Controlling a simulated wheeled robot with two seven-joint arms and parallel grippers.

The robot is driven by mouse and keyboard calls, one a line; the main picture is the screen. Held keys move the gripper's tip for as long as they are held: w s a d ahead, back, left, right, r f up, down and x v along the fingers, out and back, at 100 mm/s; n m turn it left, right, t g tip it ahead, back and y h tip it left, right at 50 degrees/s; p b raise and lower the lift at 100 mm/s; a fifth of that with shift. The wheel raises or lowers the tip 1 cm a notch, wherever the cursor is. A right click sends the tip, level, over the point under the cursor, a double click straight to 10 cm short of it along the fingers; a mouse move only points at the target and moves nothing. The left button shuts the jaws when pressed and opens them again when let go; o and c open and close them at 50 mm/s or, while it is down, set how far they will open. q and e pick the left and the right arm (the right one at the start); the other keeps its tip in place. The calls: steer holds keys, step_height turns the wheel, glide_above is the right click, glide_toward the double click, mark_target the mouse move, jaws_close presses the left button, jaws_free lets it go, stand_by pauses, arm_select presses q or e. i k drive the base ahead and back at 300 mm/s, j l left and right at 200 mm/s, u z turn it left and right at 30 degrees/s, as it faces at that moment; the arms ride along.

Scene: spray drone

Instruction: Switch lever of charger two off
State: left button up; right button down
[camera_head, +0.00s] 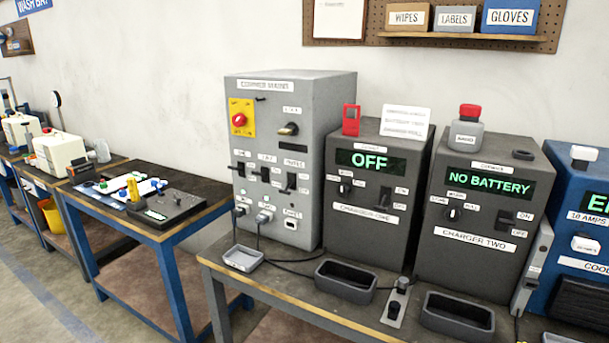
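Charger two (485,200) is a dark grey box on the bench, with a "CHARGER TWO" label. Its green display (488,183) reads "NO BATTERY". Its black lever (505,221) is at the right of the front face, beside small ON and OFF labels, ON above OFF. The lever is small and dark, so I cannot tell which way it points. A round knob (453,214) sits on the left of the same face. Neither of my grippers is in view.
Charger one (370,225), its display reading "OFF", stands left of charger two. A taller grey cabinet (280,160) is further left, a blue unit (575,250) at right. Empty dark trays (457,318) (345,282) stand before the chargers. A red-capped bottle (466,135) tops charger two.

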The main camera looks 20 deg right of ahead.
mark_target(502, 221)
steer(key=l+z, duration=0.1)
steer(key=z, duration=0.7)
steer(key=l+z, duration=0.15)
steer(key=z, duration=0.3)
steer(key=l+z, duration=0.1)
steer(key=z, duration=0.3)
